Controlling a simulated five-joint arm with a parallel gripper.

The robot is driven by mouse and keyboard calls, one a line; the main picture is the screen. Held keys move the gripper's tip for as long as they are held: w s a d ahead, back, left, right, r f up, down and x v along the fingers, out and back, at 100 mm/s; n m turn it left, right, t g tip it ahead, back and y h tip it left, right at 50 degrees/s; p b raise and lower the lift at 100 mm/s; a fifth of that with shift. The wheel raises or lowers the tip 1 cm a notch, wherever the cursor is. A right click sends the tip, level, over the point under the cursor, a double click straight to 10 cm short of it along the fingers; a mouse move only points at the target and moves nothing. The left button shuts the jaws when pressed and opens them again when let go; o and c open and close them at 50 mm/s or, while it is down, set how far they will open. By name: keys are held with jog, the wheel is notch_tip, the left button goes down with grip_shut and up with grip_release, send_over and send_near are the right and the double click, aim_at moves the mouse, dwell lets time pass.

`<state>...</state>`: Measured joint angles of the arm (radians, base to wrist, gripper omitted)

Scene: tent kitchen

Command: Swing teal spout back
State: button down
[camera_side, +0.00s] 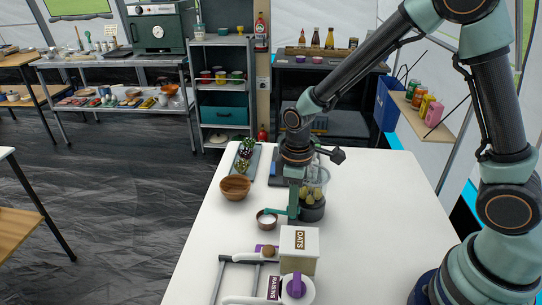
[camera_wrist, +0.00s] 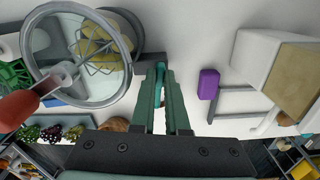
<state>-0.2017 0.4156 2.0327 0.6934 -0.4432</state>
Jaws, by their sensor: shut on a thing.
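The teal spout (camera_side: 276,211) shows as a short bar in the side view, reaching left from my fingers toward a small brown bowl (camera_side: 267,219) with white contents. My gripper (camera_side: 292,214) points down beside the clear-walled container (camera_side: 316,182), whose dark base stands on the white table. In the wrist view my fingers (camera_wrist: 159,72) are close together, shut on the teal spout, a bit of which (camera_wrist: 160,82) shows between them. Most of the spout is hidden by the fingers.
An oats box (camera_side: 299,245), a raisins container (camera_side: 274,287) and a grey frame (camera_side: 235,261) stand in front. A wooden bowl (camera_side: 235,188) sits to the left. In the wrist view a purple block (camera_wrist: 208,83) lies right of my fingers. The table's right part is clear.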

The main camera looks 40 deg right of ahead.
jog(key=shift+n, duration=0.3)
jog(key=n, duration=0.4)
jog(key=shift+n, duration=0.3)
jog(key=n, duration=0.5)
jog(key=shift+r+n, duration=0.1)
jog(key=shift+n, duration=0.2)
jog(key=n, duration=0.4)
jog(key=shift+n, duration=2.3)
jog(key=c, duration=1.2)
grip_release()
